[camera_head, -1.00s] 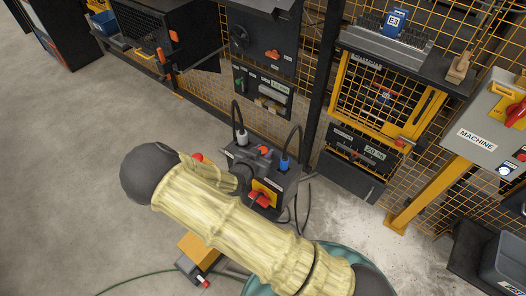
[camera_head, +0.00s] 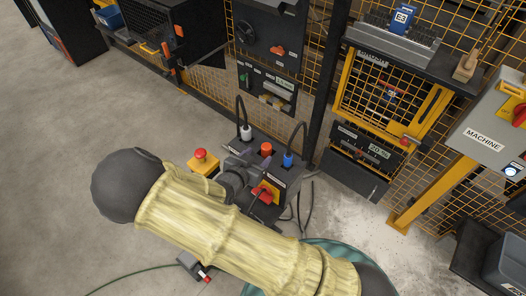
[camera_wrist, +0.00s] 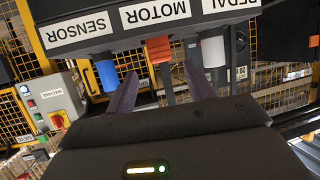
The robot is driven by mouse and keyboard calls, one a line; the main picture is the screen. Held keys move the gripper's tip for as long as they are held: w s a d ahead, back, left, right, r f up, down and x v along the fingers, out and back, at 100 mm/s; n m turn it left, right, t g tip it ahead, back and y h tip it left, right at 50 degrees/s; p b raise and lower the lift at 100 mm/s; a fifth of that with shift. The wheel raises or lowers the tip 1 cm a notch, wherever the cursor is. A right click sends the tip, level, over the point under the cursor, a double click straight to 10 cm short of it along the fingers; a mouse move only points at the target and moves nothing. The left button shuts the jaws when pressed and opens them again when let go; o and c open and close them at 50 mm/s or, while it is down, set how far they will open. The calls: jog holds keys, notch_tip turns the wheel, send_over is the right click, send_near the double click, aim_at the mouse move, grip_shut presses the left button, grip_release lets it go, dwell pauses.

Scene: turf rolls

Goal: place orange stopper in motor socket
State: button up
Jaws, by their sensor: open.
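The orange stopper (camera_head: 267,148) stands upright at the motor position on top of the dark control box (camera_head: 283,181), between a grey-white plug (camera_head: 246,133) and a blue plug (camera_head: 287,160). In the wrist view the stopper (camera_wrist: 158,50) sits directly at the MOTOR label (camera_wrist: 155,13); the socket itself is hidden behind it. My gripper (camera_wrist: 161,70) is open, with one finger on each side of the stopper and gaps between. In the head view my gripper (camera_head: 240,168) is partly hidden beside the box, left of the stopper.
The blue plug (camera_wrist: 108,75) and white plug (camera_wrist: 213,51) flank the stopper closely, with cables. A red switch (camera_head: 264,193) is on the box front. A yellow box with a red button (camera_head: 203,163) stands left. Yellow mesh fencing (camera_head: 330,60) is behind; floor at left is clear.

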jog(key=v, duration=0.4)
jog(key=shift+s+a, duration=0.1)
jog(key=shift+s, duration=0.1)
dwell(0.6)
jog(key=s+d+r+n+g+y, duration=0.2)
jog(key=d+r, duration=0.4)
jog(key=d, duration=0.4)
jog(key=s+d+r+n+g+y, duration=0.3)
jog(key=s+d+r+g, duration=0.3)
jog(key=d, duration=0.4)
jog(key=shift+s+d+r+g+y, duration=0.2)
jog(key=shift+s+g+y, duration=0.3)
jog(key=shift+g, duration=0.2)
